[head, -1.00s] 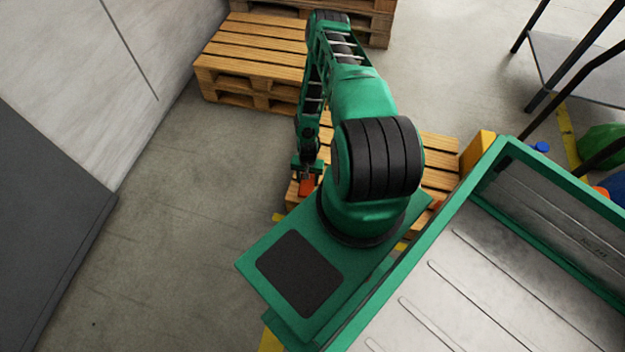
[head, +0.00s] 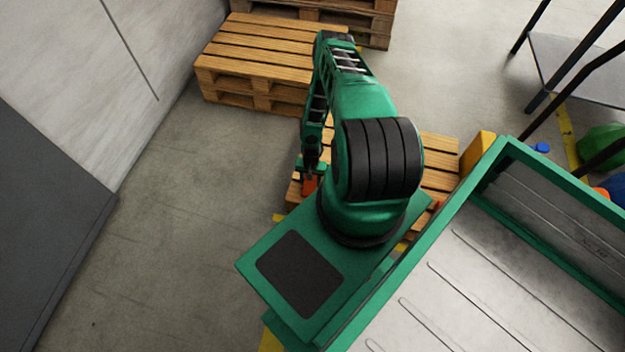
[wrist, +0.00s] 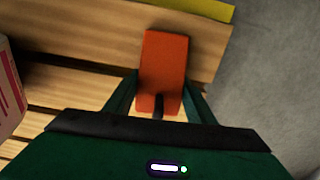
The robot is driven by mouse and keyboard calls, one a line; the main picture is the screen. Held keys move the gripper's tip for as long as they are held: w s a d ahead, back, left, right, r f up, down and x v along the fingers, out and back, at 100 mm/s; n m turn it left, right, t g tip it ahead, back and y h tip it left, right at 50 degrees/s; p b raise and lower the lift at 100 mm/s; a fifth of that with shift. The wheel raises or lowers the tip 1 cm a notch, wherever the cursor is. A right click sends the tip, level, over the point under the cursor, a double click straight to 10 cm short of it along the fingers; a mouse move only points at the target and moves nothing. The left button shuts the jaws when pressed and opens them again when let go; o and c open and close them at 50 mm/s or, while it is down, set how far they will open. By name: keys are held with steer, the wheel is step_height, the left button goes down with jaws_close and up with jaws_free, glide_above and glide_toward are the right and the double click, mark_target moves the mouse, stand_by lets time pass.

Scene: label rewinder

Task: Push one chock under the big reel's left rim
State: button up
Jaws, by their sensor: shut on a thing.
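An orange chock (wrist: 164,62) lies between my gripper's fingers in the wrist view, over pale wooden slats. My gripper (wrist: 160,95) is shut on it, near a dark stub at the chock's near end. In the head view the chock (head: 310,185) shows just below my gripper (head: 311,170), at the left edge of the low pallet. A white object with reddish stripes (wrist: 8,90) stands at the left edge of the wrist view, apart from the chock; I cannot tell if it is the big reel. No reel rim is clearly seen in the head view, where my arm hides much of the pallet.
The low wooden pallet (head: 440,165) shows behind my arm. Another pallet (head: 255,50) stands at the back left. A yellow block (head: 478,152) and a small red-orange piece (head: 436,206) are on the right. Concrete floor (head: 170,190) is free on the left.

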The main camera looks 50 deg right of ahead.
steer(key=shift+f, duration=0.15)
steer(key=o, duration=1.3)
